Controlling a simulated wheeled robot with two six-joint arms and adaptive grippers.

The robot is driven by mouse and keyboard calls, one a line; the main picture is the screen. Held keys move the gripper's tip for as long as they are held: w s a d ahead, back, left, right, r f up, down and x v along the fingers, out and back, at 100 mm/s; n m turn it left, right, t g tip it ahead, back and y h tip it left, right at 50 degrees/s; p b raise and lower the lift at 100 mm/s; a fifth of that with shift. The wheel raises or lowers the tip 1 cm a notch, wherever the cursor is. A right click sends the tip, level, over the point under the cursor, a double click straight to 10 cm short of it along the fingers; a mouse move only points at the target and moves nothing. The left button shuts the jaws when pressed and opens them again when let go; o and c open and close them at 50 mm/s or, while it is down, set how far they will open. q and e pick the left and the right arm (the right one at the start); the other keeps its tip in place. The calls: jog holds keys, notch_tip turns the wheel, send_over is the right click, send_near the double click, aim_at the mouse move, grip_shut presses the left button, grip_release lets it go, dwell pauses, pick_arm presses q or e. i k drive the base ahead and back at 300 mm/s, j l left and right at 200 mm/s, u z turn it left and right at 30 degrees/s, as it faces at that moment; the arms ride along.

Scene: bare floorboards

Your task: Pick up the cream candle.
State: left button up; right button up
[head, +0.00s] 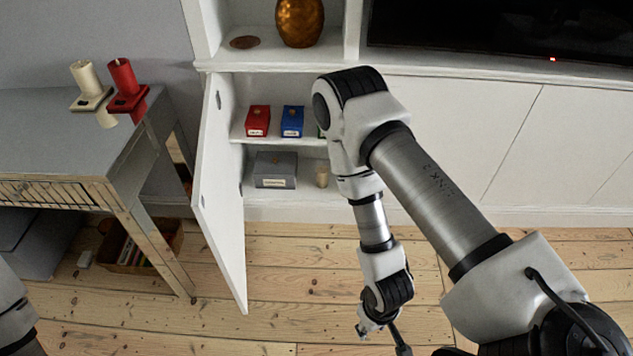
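The cream candle (84,75) stands upright in a cream square holder (92,101) on the grey table at the left. A red candle (121,75) in a red holder (128,101) stands close to its right. My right arm reaches across the middle of the head view and bends down to a wrist near the bottom edge. No gripper is seen near the candle.
The grey table (45,130) has free room around the holders. An open white cabinet door (222,195) stands right of it. The cabinet holds a red box (257,121), a blue box (292,121), a grey box (275,169) and a small cream object (322,176).

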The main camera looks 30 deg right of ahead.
aim_at(322, 171)
jog(key=i+l+z, duration=0.1)
jog(key=z, duration=0.35)
jog(key=i+l+z, duration=0.1)
jog(key=z, duration=0.35)
jog(key=i+l+z, duration=0.2)
jog(key=i, duration=0.25)
jog(key=i+l+z, duration=0.15)
jog(key=i, duration=0.35)
jog(key=i+l+z, duration=0.2)
jog(key=i, duration=0.3)
